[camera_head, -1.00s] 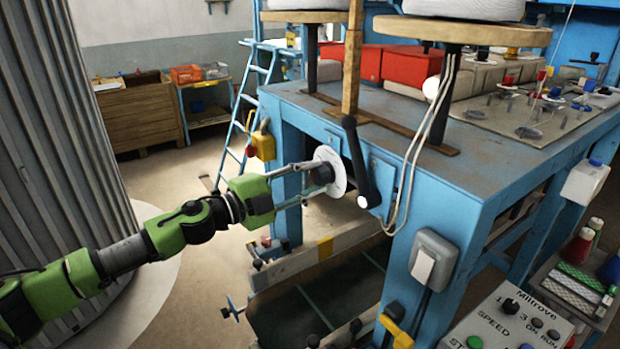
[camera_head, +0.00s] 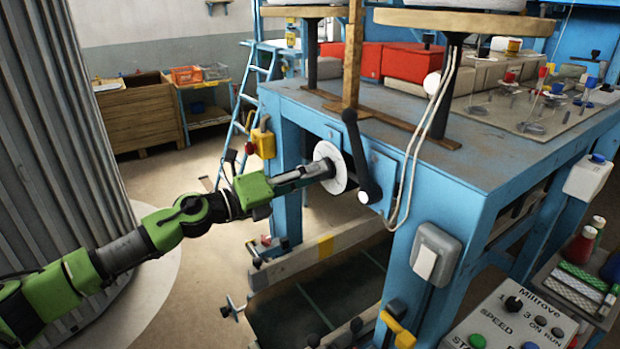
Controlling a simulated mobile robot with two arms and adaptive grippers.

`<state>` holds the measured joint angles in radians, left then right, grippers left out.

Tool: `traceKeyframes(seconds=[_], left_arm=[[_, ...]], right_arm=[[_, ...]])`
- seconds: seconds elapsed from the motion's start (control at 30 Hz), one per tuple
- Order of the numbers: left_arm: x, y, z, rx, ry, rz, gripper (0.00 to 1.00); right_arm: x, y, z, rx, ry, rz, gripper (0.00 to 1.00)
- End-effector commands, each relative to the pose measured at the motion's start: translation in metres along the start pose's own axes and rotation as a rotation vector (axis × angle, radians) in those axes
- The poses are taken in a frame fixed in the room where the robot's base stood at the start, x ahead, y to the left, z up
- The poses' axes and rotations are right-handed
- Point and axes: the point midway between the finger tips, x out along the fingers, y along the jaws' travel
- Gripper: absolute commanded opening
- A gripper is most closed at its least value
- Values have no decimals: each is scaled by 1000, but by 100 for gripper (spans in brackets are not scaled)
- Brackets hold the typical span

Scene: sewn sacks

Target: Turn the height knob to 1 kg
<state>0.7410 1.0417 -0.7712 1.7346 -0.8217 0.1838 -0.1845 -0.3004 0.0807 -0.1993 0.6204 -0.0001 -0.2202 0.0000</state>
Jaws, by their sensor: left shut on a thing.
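The height knob sits at the centre of a round white dial (camera_head: 336,160) on the left face of the blue machine frame. My left gripper (camera_head: 322,170) reaches it from the left and is shut on the knob, which its fingers mostly hide. The marks on the dial are too small to read, so I cannot tell its setting. My right gripper is not in view.
A black crank handle (camera_head: 354,155) with a white end hangs close to the right of the dial. A yellow and red switch box (camera_head: 263,143) is on the frame to the left. A control panel (camera_head: 515,318) is at lower right.

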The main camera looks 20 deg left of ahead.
Motion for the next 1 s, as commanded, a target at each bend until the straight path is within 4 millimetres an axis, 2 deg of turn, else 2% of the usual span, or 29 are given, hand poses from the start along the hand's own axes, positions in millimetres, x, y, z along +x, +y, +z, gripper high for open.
traceKeyframes(seconds=[0.2,0.5,1.0], left_arm=[[0,2,-1,197,6,0,10],[0,2,-1,404,11,1,10],[0,2,-1,525,17,1,10]], right_arm=[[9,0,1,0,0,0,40],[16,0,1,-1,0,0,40],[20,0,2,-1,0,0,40]])
